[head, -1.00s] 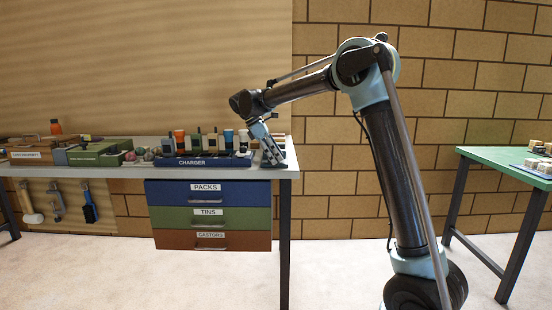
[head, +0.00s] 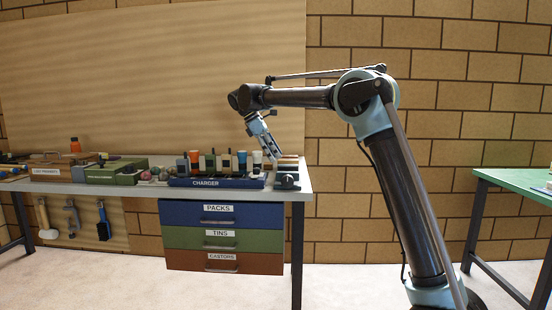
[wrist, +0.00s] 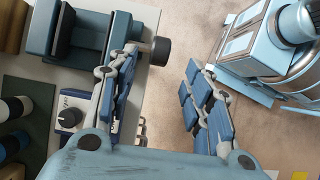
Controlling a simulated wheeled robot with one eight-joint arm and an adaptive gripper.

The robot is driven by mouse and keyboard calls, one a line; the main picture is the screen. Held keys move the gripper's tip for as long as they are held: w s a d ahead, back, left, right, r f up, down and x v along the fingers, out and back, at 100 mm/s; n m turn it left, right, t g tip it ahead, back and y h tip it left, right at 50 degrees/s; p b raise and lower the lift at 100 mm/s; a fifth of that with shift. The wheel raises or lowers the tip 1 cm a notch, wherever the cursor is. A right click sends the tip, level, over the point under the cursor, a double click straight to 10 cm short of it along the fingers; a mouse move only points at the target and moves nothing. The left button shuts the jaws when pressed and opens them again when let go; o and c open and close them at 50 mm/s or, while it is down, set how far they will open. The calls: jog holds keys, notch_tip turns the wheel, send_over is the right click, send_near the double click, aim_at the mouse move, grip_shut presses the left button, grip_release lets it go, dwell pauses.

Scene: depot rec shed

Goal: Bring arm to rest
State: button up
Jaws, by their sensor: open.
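My gripper (head: 272,152) is at the right end of the grey workbench (head: 303,195), pointing down, a little above the bench top beside the charger. In the wrist view my gripper (wrist: 160,85) has its two blue padded fingers spread apart with nothing between them. Pale floor shows through the gap. My arm reaches left from the right of the head view, its forearm nearly level.
The blue charger (head: 215,183) holds several upright items. A vise-like device (head: 287,180) stands at the bench's right end and shows close to the left finger in the wrist view (wrist: 85,45). Drawers (head: 222,237) hang below. A green table (head: 520,183) stands right.

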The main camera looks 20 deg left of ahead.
jog(key=d+m+y, duration=0.1)
jog(key=d+m, duration=0.3)
jog(key=d, duration=1.3)
jog(key=s+d+f+m+g+y, duration=0.1)
jog(key=s+d+f+m, duration=0.2)
jog(key=d, duration=0.6)
jog(key=s+d+f+m+y, duration=0.1)
jog(key=s+d+m, duration=0.3)
jog(key=d, duration=0.6)
jog(key=s+d+f+m+y, duration=0.2)
jog(key=s+d+f+m, duration=0.1)
jog(key=s+d+f, duration=0.7)
jog(key=s+d+f+m+t, duration=0.1)
jog(key=s+d+f+m, duration=0.1)
jog(key=s+f, duration=0.4)
jog(key=s+d+f+m+y, duration=0.1)
jog(key=s+d+f+m, duration=0.2)
jog(key=s+f, duration=0.4)
jog(key=shift+f+m+t, duration=0.4)
jog(key=shift+f+m, duration=0.4)
jog(key=shift+f, duration=0.15)
jog(key=shift+s, duration=0.1)
jog(key=shift+w+f, duration=0.2)
jog(key=shift+w, duration=0.25)
